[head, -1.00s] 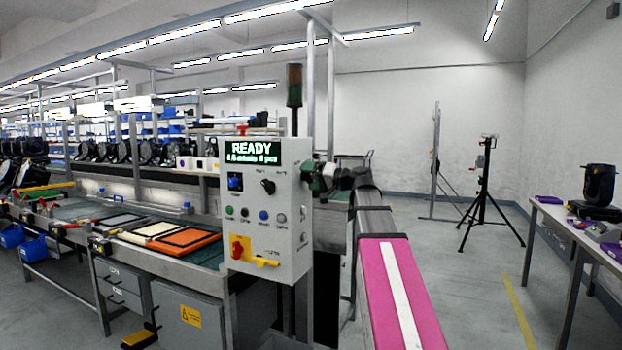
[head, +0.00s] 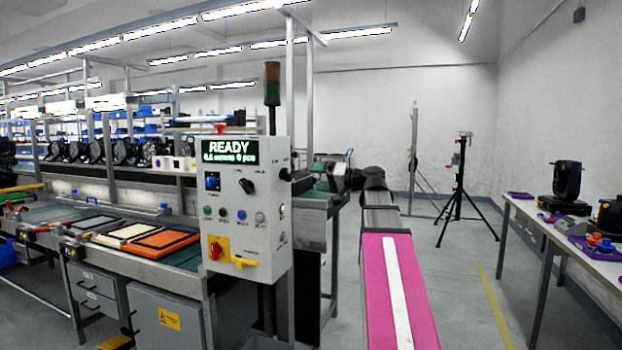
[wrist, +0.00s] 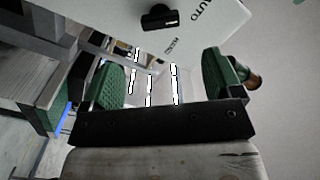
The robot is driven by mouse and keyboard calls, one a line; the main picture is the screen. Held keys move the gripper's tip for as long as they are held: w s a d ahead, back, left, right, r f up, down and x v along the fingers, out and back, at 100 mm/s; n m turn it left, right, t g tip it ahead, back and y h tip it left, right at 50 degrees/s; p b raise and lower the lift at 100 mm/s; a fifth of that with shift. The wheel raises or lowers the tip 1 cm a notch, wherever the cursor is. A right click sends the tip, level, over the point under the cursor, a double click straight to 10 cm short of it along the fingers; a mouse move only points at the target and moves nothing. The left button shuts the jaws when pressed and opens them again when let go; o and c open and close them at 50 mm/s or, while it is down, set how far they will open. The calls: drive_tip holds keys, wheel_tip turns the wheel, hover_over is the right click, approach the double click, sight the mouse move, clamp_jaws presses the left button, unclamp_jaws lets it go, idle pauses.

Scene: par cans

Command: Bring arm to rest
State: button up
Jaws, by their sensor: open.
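My arm reaches forward in the head view, with a pink and white link in front and its far end bent to the left. My gripper (wrist: 165,78) shows in the wrist view as two green ribbed pads standing wide apart on a black bar. Nothing is between the pads. In the head view the gripper (head: 322,170) is small, just right of the grey control box (head: 245,215). The box also shows close beyond the gripper in the wrist view (wrist: 205,30). I cannot tell the exact gap between them.
The control box has a READY screen (head: 230,152). A workbench with an orange panel (head: 165,242) and black lamps runs to the left. A table (head: 530,215) with lamps and purple trays stands at right. A tripod (head: 458,190) stands behind. Open floor lies between arm and table.

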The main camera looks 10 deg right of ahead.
idle(0.3)
drive_tip(key=a+f+m+g+h, duration=0.1)
drive_tip(key=a+f+g+h, duration=0.25)
drive_tip(key=f, duration=1.35)
drive_tip(key=a+f+m+g+h, duration=0.1)
drive_tip(key=a+f+g+h, duration=0.2)
drive_tip(key=f, duration=1.5)
drive_tip(key=s+f+g+h, duration=0.1)
drive_tip(key=s+f+h, duration=0.1)
drive_tip(key=s+f, duration=0.3)
drive_tip(key=s+a+f+g+h, duration=0.1)
drive_tip(key=s+f+h, duration=0.2)
drive_tip(key=f, duration=0.8)
drive_tip(key=s+f+n+g+h, duration=0.1)
drive_tip(key=s+f+g+h, duration=0.1)
drive_tip(key=s+f, duration=0.5)
drive_tip(key=shift+a+f+h, duration=0.4)
drive_tip(key=shift+f+h, duration=0.15)
drive_tip(key=shift+f, duration=0.25)
drive_tip(key=shift+s, duration=0.1)
